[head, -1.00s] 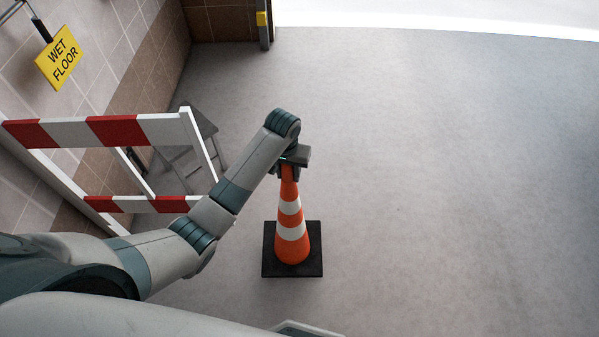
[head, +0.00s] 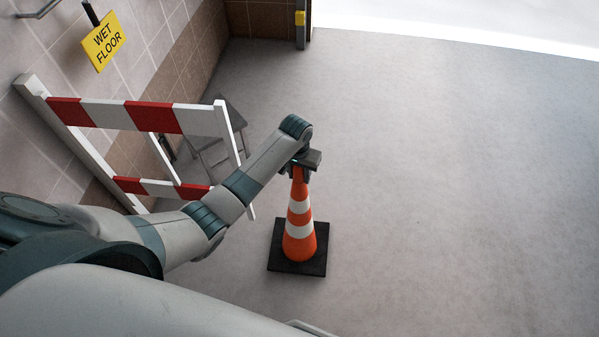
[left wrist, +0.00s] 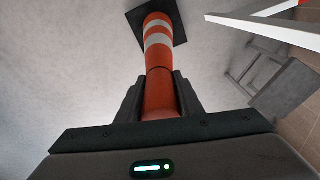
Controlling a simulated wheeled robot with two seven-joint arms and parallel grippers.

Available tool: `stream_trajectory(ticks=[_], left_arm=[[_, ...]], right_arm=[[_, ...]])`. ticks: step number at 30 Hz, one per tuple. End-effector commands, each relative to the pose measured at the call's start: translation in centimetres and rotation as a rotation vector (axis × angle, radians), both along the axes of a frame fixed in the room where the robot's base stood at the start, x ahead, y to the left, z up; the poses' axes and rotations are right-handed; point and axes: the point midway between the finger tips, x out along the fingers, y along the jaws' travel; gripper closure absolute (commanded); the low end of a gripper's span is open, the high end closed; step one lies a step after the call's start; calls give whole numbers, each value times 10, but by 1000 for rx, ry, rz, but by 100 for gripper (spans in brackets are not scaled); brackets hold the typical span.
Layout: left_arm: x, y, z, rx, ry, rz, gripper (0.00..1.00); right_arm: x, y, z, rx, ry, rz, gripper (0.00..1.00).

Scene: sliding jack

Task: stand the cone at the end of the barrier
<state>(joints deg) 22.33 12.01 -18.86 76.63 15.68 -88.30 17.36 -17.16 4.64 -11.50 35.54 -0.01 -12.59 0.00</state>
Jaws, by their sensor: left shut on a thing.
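An orange cone with white bands (head: 299,222) and a black square base stands upright in the head view, to the right of the barrier. My left gripper (head: 298,172) is shut on the cone's top. The left wrist view also shows the cone (left wrist: 160,50) between the fingers of my left gripper (left wrist: 160,98). The red and white barrier (head: 154,117) stands along the wall at the left, its right post (head: 228,135) apart from the cone. I cannot tell whether the cone's base touches the floor. My right gripper is not in view.
A grey folding stool (head: 217,135) stands behind the barrier's right end. A yellow wet floor sign (head: 104,42) hangs on the tiled wall. A post with a yellow part (head: 300,18) stands at the back. The grey floor (head: 440,180) at the right is clear.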

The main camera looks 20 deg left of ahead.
Motion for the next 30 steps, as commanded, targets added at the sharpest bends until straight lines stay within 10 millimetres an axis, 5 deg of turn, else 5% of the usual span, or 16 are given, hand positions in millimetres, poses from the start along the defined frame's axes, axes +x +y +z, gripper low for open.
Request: stream_trajectory(ticks=[9,23,24,26,30], left_arm=[[1,0,-26,0,-3,1,100],[2,0,-31,0,-4,0,100],[-1,0,-33,1,1,0,57],[-1,0,-33,1,1,0,48],[-1,0,-33,1,1,0,48]], right_arm=[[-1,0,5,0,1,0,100],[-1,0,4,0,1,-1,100],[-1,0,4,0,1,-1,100],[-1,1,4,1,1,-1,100],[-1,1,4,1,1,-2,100]])
